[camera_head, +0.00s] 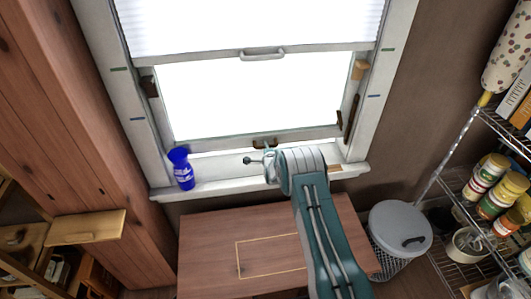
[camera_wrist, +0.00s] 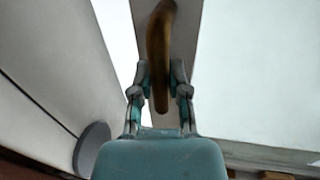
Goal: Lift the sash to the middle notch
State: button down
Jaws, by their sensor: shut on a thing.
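The window sash shows in the head view, its pale bottom rail (camera_head: 315,134) low in the white frame, with a thin bright strip below part of it. A brown curved pull handle (camera_head: 262,142) sits at the middle of this rail. In the wrist view the handle (camera_wrist: 160,45) passes between the two fingers of my gripper (camera_wrist: 160,92), which is shut on it. In the head view my gripper (camera_head: 268,160) is partly hidden by my own wrist. Green marks (camera_head: 118,69) and lower blue marks (camera_head: 137,119) show on the frame's sides; I cannot tell which notch is which.
A dark stick (camera_head: 352,118) leans at the right jamb. A wooden table (camera_head: 205,240) is below, with a lidded grey bin (camera_head: 400,228) and wire shelves (camera_head: 455,160) to the right.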

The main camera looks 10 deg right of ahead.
jog(key=shift+d, duration=0.25)
jog(key=c, duration=0.9)
grip_release()
jog(key=shift+s, duration=0.1)
jog(key=shift+s, duration=0.25)
jog(key=v, duration=1.1)
jog(key=shift+s, duration=0.1)
jog(key=shift+r, duration=0.1)
